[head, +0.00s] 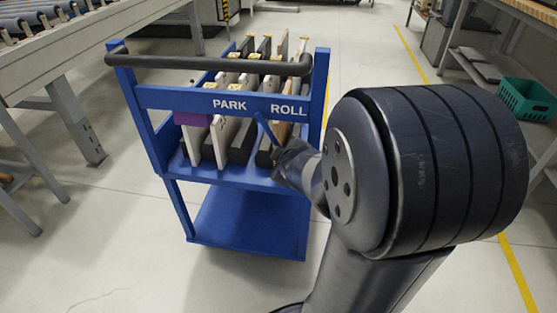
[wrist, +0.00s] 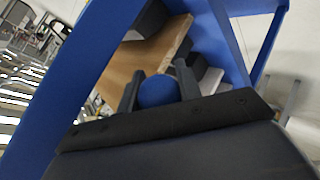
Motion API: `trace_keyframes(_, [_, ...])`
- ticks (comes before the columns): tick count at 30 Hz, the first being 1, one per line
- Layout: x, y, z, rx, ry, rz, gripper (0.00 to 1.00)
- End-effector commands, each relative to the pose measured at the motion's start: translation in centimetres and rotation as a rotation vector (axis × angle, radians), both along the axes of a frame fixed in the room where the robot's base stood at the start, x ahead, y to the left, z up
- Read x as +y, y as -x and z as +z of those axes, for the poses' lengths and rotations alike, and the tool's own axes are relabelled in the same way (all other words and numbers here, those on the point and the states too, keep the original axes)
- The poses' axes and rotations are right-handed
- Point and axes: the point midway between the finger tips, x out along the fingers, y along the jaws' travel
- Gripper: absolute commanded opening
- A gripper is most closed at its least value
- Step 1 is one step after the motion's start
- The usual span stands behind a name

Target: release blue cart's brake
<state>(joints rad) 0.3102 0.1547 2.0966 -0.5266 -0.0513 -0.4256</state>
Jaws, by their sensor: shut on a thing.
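The blue cart (head: 250,175) stands ahead, with the labels PARK and ROLL on its top front rail. A thin blue brake lever (head: 266,130) runs from between the two labels down and right to my gripper (head: 282,158), below the ROLL side. In the wrist view a round blue knob (wrist: 158,92) sits between the two dark fingers of my gripper (wrist: 158,80), which is shut on it. In the head view the knob is hidden by my gripper, and my arm covers the area right of the cart.
Several upright boards (head: 222,140) stand in the cart's upper deck, and its lower shelf (head: 245,222) is empty. A roller conveyor (head: 60,45) is at the left. A green crate (head: 527,100) sits at the right. Open floor lies in front of the cart.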

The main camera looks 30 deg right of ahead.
Motion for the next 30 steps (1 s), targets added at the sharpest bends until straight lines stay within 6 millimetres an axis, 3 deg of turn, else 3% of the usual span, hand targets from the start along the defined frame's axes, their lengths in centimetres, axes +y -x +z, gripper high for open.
trace_keyframes(30, [-1.9,1.3,1.3,0.102,0.142,0.001,0.0])
